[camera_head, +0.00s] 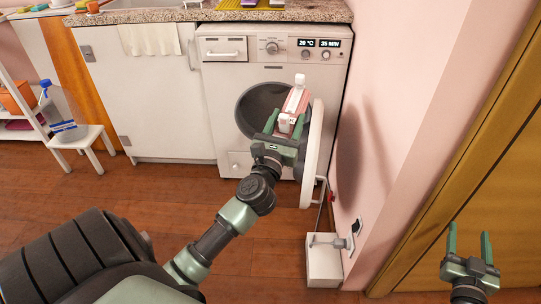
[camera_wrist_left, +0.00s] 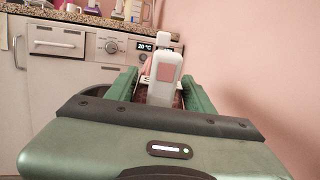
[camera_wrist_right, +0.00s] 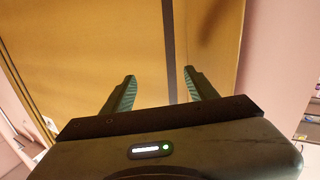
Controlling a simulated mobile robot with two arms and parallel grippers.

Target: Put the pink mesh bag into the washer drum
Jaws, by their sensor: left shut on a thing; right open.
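The pink mesh bag (camera_head: 290,106), with a white handle-like part on it, is held between the fingers of my left gripper (camera_head: 281,124). In the left wrist view the white part (camera_wrist_left: 162,88) stands between the green fingers and hides much of the bag. The washer (camera_head: 225,80) stands at the back with its round door (camera_head: 312,160) swung open to the right. The dark drum opening (camera_head: 253,112) is just behind and left of the bag, partly covered by it. The bag appears in front of the opening; its exact depth is unclear. My right gripper (camera_head: 470,240) is open and empty at the lower right.
A pink wall (camera_head: 385,110) runs close to the right of the door. A white box (camera_head: 324,262) stands on the floor below it. A wooden door (camera_head: 510,190) is near my right gripper. A stool (camera_head: 85,137) with a bottle (camera_head: 62,113) stands at left.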

